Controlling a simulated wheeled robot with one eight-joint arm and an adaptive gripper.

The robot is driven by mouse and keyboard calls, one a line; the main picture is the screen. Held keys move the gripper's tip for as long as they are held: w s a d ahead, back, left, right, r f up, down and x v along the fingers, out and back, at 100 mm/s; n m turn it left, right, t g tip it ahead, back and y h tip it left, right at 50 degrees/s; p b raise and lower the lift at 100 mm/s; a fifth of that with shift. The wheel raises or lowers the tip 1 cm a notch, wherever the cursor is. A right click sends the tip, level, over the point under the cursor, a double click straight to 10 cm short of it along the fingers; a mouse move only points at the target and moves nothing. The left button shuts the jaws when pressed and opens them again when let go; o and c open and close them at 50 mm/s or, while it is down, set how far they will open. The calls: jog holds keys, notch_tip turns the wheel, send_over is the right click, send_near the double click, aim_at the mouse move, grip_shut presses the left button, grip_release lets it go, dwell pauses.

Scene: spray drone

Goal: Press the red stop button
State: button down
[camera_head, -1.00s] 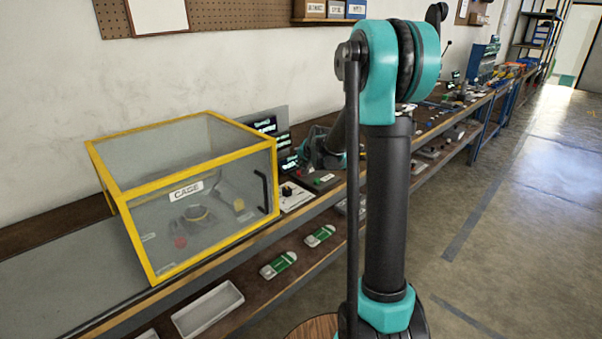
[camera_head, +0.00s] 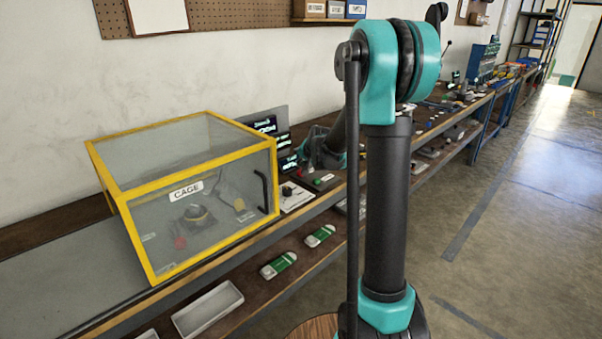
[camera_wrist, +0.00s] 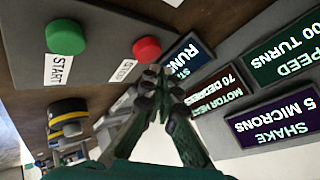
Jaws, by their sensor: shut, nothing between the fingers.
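The red stop button (camera_wrist: 147,48) is a round cap on a grey control box (camera_wrist: 110,20), with a white label below it that I read only in part. A green button (camera_wrist: 66,36) with a START label is to its left. My gripper (camera_wrist: 155,75) is shut and empty. Its fingertips are close beside the red button in the wrist view; I cannot tell whether they touch it. In the head view the control box (camera_head: 330,184) is small at the bench's front edge, right of the cage, and my arm hides part of that area.
Lit display panels (camera_wrist: 235,95) stand close to the right of my fingers. A yellow-framed clear cage (camera_head: 190,195) stands on the bench to the left. A white knob panel (camera_head: 294,197) lies between the cage and control box. The floor at right is clear.

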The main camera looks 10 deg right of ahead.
jog(key=shift+f, duration=0.9)
dwell(0.8)
jog(key=shift+r, duration=0.15)
dwell(0.3)
jog(key=shift+r, duration=3.3)
